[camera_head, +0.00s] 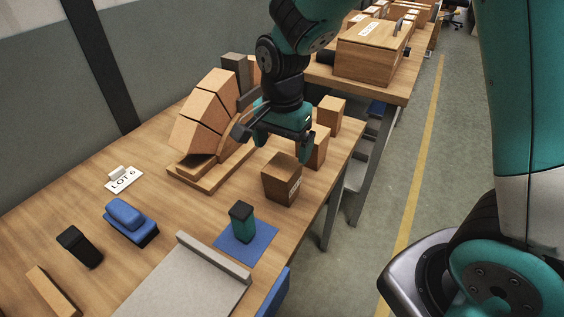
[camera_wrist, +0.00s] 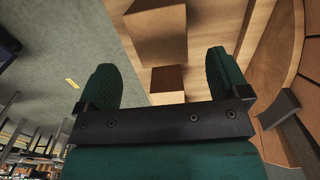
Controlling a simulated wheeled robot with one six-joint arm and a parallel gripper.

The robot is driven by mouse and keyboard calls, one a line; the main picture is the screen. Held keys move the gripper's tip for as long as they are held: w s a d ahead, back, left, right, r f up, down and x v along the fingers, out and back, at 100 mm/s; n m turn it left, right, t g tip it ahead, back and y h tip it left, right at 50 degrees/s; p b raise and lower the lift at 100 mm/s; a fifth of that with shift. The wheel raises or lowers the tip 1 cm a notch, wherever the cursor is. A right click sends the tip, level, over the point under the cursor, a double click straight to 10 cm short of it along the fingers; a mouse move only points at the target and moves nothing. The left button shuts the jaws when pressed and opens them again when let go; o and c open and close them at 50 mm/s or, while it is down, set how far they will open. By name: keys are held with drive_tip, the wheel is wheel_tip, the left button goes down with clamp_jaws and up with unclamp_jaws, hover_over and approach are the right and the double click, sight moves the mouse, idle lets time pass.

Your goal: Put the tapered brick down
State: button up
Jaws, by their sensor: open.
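My gripper (camera_head: 272,143) is open above the right side of the workbench, with nothing held between its fingers. Its two green fingers stand apart in the wrist view (camera_wrist: 162,68). Three brown tapered bricks stand along the bench's right edge: a near one (camera_head: 282,182) with a small label, a middle one (camera_head: 317,150) partly hidden by my gripper, and a far one (camera_head: 331,114). The wrist view shows one brick (camera_wrist: 158,32) beyond the fingertips and another (camera_wrist: 167,79) in the gap's line of sight. I cannot tell which brick the task means.
A partial arch of bricks (camera_head: 205,115) rests on a wooden form left of my gripper. A green-black block on a blue mat (camera_head: 262,243), a blue tool (camera_head: 127,218) and a grey board (camera_head: 185,285) lie nearer. A wooden box (camera_head: 370,55) stands behind.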

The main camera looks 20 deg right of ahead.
wheel_tip(320, 180, up, 4)
drive_tip(key=shift+f, duration=0.15)
drive_tip(key=s+a+r+n+y, duration=0.2)
drive_tip(key=s+r+n, duration=0.1)
drive_tip(key=s+n, duration=0.6)
drive_tip(key=s+a+r+n+y, duration=0.2)
drive_tip(key=s+r+n, duration=0.2)
drive_tip(key=s+n, duration=0.5)
drive_tip(key=shift+s+a+r, duration=0.3)
drive_tip(key=shift+a, duration=0.1)
